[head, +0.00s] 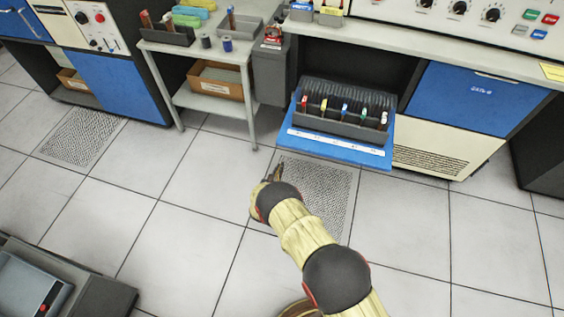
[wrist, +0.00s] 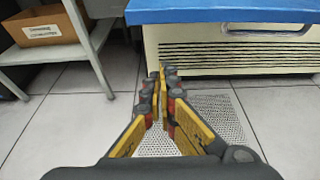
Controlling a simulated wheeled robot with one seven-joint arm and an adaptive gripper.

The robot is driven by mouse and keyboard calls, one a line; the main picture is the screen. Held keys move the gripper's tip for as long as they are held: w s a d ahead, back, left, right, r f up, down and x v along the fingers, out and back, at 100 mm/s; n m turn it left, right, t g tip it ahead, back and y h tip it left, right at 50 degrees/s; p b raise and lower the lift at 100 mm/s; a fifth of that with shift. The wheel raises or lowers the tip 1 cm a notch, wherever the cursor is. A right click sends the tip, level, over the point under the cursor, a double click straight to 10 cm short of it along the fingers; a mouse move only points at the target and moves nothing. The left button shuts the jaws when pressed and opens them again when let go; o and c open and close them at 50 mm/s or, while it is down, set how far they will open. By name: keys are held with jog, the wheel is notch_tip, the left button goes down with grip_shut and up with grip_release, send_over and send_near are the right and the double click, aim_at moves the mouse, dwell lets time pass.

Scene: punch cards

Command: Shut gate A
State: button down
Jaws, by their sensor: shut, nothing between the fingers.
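A blue gate panel (head: 310,146) stands open in the console's middle bay, lying out roughly flat toward me; I take it for gate A, but cannot read its label. A dark rack (head: 340,128) with several coloured items sits on or just behind it. In the wrist view the blue panel's front edge (wrist: 225,15) crosses the top right. My gripper (head: 274,173) is shut and empty, in front of the panel and to its left in the head view. In the wrist view its fingertips (wrist: 162,72) meet below the panel's edge, apart from it.
A closed blue panel (head: 470,98) with small white lettering is at the right, by a cream louvred panel (head: 430,160). A grey side table (head: 217,102) holds a cardboard box (head: 215,80) at the left. The tiled floor ahead is clear, with a perforated tile (head: 325,195).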

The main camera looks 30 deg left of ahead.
jog(key=b+x, duration=0.3)
jog(key=x, duration=0.6)
notch_tip(320, 180, up, 4)
jog(key=shift+b, duration=0.4)
jog(key=shift+r, duration=0.1)
